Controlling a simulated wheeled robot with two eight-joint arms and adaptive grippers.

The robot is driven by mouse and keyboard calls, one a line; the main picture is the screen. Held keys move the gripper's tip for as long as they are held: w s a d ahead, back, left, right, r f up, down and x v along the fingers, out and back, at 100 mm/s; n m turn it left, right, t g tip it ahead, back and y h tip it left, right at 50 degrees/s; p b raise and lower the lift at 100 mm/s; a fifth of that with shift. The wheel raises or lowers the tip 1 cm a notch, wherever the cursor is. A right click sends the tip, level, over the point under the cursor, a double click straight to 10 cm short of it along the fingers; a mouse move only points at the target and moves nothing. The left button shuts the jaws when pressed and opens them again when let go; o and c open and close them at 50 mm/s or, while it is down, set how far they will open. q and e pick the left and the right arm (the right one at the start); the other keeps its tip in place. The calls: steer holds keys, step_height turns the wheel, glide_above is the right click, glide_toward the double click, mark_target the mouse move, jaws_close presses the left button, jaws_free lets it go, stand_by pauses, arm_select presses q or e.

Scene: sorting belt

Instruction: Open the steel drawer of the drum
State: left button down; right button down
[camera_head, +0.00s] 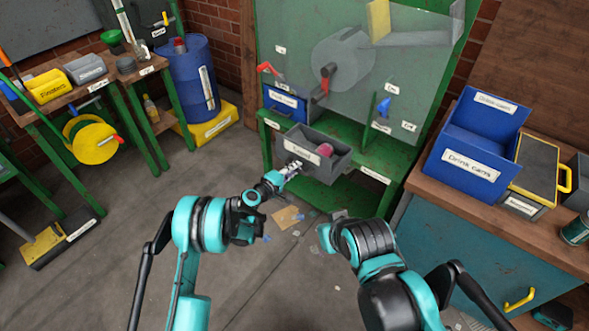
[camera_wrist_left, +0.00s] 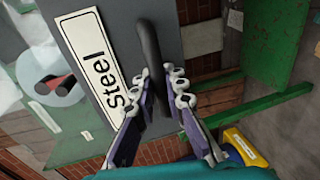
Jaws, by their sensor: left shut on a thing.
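The steel drawer (camera_head: 330,171) is a grey open-topped box at the front of the green drum machine (camera_head: 262,140). It stands out from the machine, and a pink-red can (camera_head: 324,150) lies inside. In the left wrist view, its grey front (camera_wrist_left: 120,25) carries a white label (camera_wrist_left: 92,60) reading "Steel" and a dark bar handle (camera_wrist_left: 149,45). My left gripper (camera_head: 291,169) is at the drawer front. In its wrist view, the fingers (camera_wrist_left: 160,100) are shut on the handle, one on each side. My right arm (camera_head: 365,243) shows at the lower right, but its fingers do not show.
A blue bin (camera_head: 285,103) sits in the machine left of the drawer. A clear panel covers the drum (camera_head: 342,60). At right, a wooden counter holds a blue drink-cans bin (camera_head: 470,165). Scraps (camera_head: 288,217) lie on the floor below the drawer.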

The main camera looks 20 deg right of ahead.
arm_select(q)
steer(key=shift+d, duration=0.1)
steer(key=c, duration=1.8)
jaws_free()
steer(key=v, duration=1.2)
